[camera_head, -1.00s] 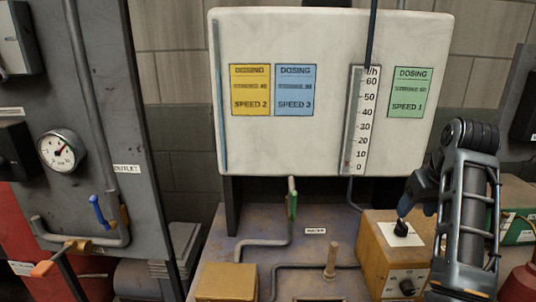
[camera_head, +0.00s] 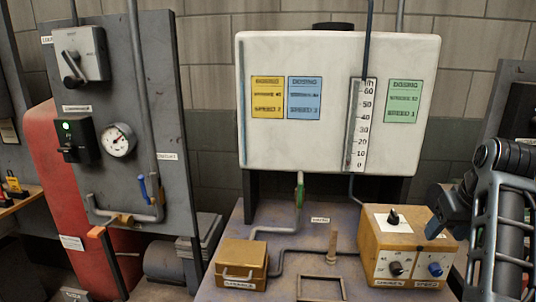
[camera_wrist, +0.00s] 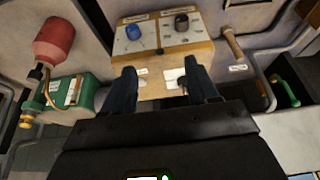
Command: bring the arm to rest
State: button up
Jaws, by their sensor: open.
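My gripper (camera_wrist: 164,84) is open and empty in the wrist view, its two dark fingers apart. Behind the fingers is the wooden control box (camera_wrist: 160,50), with a blue knob (camera_wrist: 134,33) and a black knob (camera_wrist: 182,22) on one face. In the head view my gripper (camera_head: 440,222) is at the right, at the right edge of the control box (camera_head: 372,238); its fingertips are hard to make out there. The box shows a black knob (camera_head: 393,216) on a white plate on top and two knobs on its front. I cannot tell whether the gripper touches the box.
A white dosing tank (camera_head: 300,150) with coloured cards stands behind the bench (camera_head: 225,230). A pipe with a green-handled valve (camera_head: 300,190) runs below it. A grey panel (camera_head: 185,110) with a gauge (camera_head: 118,140) is at left. A red bottle (camera_wrist: 58,42) and green unit (camera_wrist: 90,95) show in the wrist view.

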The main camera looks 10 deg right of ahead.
jog(key=s+a+f+n+t+h, duration=0.15)
jog(key=s+f, duration=0.25)
jog(key=f, duration=0.4)
jog(key=s+a+f+m+t+h, duration=0.1)
jog(key=s+a+f, duration=0.1)
jog(key=s+f, duration=0.4)
jog(key=s+a+f+n+t, duration=0.2)
jog(key=s+a+f, duration=0.45)
jog(key=s, duration=0.25)
jog(key=s+a+r+n+t+y, duration=0.1)
jog(key=s+a+r+t, duration=0.1)
jog(key=s+a, duration=0.3)
jog(key=s+a+r+t+y, duration=0.1)
jog(key=s+a, duration=0.3)
jog(key=s, duration=0.4)
jog(key=s+a+r+t+y, duration=0.1)
jog(key=s+a+r+t, duration=0.2)
jog(key=s+r, duration=0.8)
jog(key=a, duration=0.2)
jog(key=shift+s+a+y, duration=0.2)
jog(key=shift+a+y, duration=0.15)
jog(key=shift+m, duration=0.25)
